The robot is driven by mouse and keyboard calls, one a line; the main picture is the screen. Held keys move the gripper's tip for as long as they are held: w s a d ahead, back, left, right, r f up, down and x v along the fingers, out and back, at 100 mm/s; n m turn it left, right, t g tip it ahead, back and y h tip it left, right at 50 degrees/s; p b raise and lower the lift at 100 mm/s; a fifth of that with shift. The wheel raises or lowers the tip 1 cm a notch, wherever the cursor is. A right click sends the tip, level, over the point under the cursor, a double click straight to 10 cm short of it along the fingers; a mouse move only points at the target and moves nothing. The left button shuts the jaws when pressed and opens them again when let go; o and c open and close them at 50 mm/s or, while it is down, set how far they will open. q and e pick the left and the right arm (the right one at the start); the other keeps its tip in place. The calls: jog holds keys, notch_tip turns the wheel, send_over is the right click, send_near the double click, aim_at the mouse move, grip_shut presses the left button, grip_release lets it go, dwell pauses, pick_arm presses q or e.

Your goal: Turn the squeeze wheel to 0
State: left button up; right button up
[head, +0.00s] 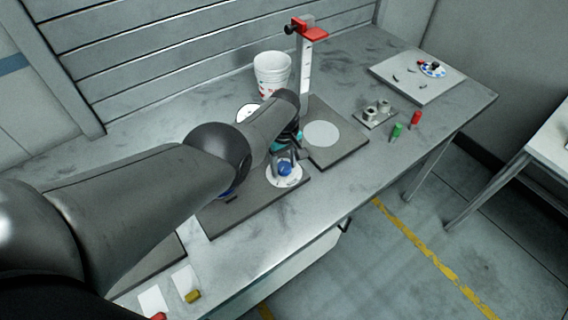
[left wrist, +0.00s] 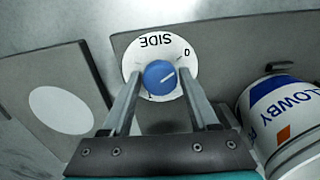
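The squeeze wheel is a blue knob (left wrist: 159,77) with a white line on it. It sits on a white dial (left wrist: 160,48) marked SIDE, 0 and 1. In the left wrist view the line points right and slightly up, below the direction of the 0 mark. The knob also shows in the head view (head: 285,169). My left gripper (left wrist: 160,74) is over the dial with one finger on each side of the knob. It is open, with small gaps seeming to show beside the knob; contact is unclear. My right gripper is in neither view.
A white container with LOWBY lettering (left wrist: 285,115) stands close to the right finger in the left wrist view. A board with a white disc (head: 345,148) lies beside the dial's board. A post with a red clamp (head: 305,80) and a white bucket (head: 272,75) stand behind.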

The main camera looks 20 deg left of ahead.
pick_arm(q)
jog(key=shift+o, duration=1.4)
notch_tip(320, 180, up, 11)
jog(key=p, duration=0.7)
notch_tip(320, 180, up, 4)
send_over(284, 166)
jog(key=shift+r, duration=0.1)
